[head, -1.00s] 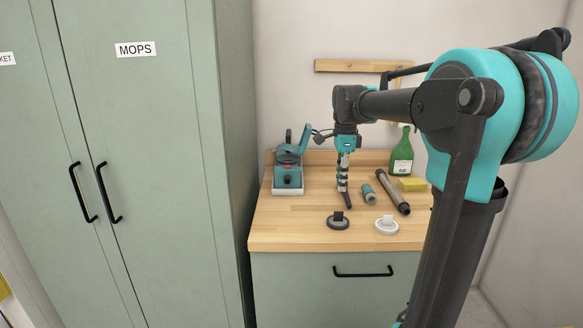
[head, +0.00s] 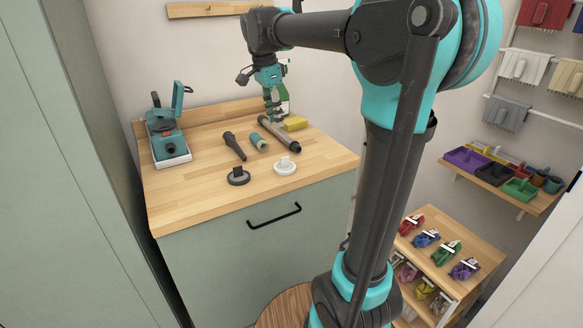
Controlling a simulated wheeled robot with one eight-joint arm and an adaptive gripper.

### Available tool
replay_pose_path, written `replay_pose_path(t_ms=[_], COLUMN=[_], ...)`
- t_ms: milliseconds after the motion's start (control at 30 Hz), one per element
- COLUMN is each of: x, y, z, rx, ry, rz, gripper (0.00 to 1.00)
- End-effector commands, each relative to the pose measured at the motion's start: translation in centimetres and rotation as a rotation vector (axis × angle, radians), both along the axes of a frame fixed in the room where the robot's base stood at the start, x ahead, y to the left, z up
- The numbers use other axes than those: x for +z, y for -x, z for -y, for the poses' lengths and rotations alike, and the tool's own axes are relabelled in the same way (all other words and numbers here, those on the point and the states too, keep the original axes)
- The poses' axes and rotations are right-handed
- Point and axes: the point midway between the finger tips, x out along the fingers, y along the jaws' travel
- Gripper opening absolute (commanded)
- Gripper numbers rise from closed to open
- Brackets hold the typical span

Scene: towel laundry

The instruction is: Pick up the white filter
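The white filter (head: 286,167), a flat round disc with an upright tab, lies on the wooden counter (head: 205,192) near its front edge. A similar dark grey disc (head: 238,177) lies just left of it. My gripper (head: 273,119) points down over the back of the counter, above and behind the white filter and apart from it. In the picture it overlaps the far end of a long dark tube (head: 280,134). The fingers are too small to tell whether they are open or shut.
A teal machine (head: 166,138) stands at the counter's left. Shelves (head: 470,240) with clamps stand at the right.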

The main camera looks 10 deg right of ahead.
Motion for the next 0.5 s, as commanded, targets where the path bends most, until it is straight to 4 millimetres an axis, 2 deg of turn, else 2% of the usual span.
replay_pose_path(t_ms=[300, 500], x=[-6.3, -9.5], y=[-0.3, -0.5], z=[1.0, 1.5], rx=[-0.002, -0.002], ry=[-0.001, -0.001], rz=[0.000, 0.000], gripper=[0.29, 0.29])
